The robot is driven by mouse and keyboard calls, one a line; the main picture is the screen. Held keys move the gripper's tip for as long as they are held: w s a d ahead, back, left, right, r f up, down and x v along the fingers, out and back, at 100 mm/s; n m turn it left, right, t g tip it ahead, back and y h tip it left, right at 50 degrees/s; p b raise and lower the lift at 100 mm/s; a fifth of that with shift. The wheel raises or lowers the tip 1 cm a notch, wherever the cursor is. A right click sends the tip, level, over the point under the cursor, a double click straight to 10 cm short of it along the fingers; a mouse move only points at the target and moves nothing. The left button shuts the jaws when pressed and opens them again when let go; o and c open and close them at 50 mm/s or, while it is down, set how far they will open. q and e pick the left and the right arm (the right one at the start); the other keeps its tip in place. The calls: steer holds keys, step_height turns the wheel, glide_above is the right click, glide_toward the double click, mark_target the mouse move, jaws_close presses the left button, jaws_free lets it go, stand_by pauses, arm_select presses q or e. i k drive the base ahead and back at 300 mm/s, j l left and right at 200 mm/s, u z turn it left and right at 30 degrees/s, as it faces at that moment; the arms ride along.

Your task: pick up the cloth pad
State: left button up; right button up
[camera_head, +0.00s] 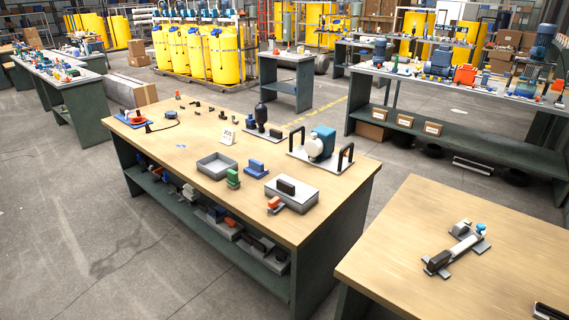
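I cannot tell for certain which thing is the cloth pad. A small, flat, pale bluish patch (181,147) lies on the wooden top of the middle workbench (200,138), left of the grey tray, and may be it. A blue flat piece (122,118) with an orange-red object (137,118) on it lies at that bench's far left end. Neither of my grippers shows in the head view, and nothing is seen touching these things.
The bench also bears a grey open tray (203,175), a white card (227,136), a blue pump (322,141) between black handles, and a grey box (309,196). A second wooden bench (420,222) stands at the right. Open floor (90,215) lies left of the middle bench.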

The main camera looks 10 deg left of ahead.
mark_target(256, 169)
steer(key=i+j+z, duration=0.1)
steer(key=j, duration=0.25)
steer(key=i+j, duration=0.25)
steer(key=i+j+z, duration=0.15)
steer(key=j, duration=0.25)
steer(key=i+j, duration=0.2)
steer(key=j, duration=0.15)
steer(key=i+j+z, duration=0.15)
steer(key=j, duration=0.25)
steer(key=i+j, duration=0.1)
steer(key=j, duration=0.25)
steer(key=i+z, duration=0.05)
